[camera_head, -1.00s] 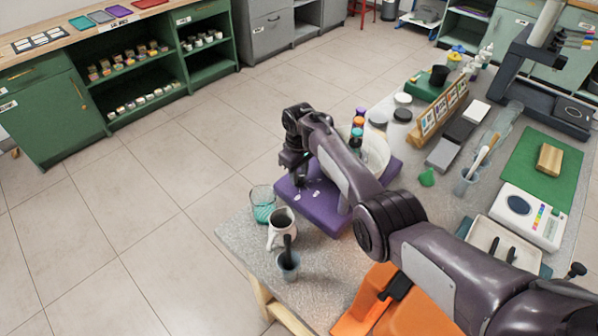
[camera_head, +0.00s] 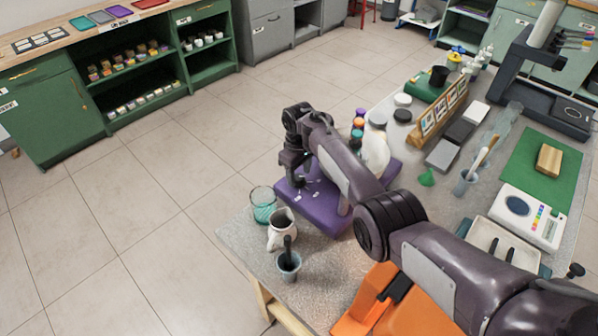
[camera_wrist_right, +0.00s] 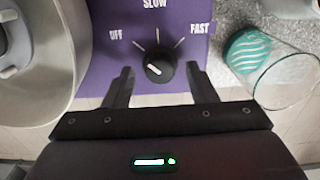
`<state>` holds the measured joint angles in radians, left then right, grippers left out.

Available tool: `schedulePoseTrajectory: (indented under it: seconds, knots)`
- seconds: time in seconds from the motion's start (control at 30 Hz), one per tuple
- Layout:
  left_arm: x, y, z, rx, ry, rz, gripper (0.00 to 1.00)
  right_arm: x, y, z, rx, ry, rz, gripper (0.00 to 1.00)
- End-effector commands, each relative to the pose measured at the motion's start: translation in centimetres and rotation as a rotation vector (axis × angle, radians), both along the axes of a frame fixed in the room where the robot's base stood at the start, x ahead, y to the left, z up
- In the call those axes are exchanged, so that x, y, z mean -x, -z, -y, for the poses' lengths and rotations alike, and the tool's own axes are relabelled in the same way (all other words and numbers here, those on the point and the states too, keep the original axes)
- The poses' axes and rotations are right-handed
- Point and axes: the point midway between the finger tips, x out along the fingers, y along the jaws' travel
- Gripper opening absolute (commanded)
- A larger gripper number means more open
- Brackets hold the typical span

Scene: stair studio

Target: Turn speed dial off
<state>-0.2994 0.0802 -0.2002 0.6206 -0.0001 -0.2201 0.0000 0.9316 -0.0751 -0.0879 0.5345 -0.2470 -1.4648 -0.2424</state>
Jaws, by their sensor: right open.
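The speed dial (camera_wrist_right: 159,68) is a black round knob with a white pointer mark on a purple panel (camera_wrist_right: 103,72). White labels OFF, SLOW and FAST surround it; the pointer's exact setting is hard to read. My right gripper (camera_wrist_right: 160,76) is open, with one finger on each side of the dial; contact is not clear. In the head view the right gripper (camera_head: 295,178) is over the near left end of the purple wheel base (camera_head: 322,208), hiding the dial. My left gripper is out of view.
A pale bowl (camera_wrist_right: 45,100) lies left of the dial in the wrist view. Bottles and jars crowd behind my arm.

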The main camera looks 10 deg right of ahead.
Motion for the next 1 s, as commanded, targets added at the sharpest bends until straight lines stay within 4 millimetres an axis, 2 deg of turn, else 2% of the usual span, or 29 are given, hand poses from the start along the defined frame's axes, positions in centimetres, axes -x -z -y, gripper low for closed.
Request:
schedulePoseTrajectory:
  seconds: [0.4, 0.5, 1.0]
  knots:
    - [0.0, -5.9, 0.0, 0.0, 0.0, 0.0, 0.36, 0.0, -6.0, 0.0, 0.0, -0.001, 0.0, 0.52]
    - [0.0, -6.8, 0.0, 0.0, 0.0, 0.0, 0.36, 0.0, -7.0, 0.0, 0.0, -0.001, 0.0, 0.52]
    - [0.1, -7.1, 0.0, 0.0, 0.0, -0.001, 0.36, 0.0, -7.2, 0.0, 0.0, -0.001, 0.0, 0.52]
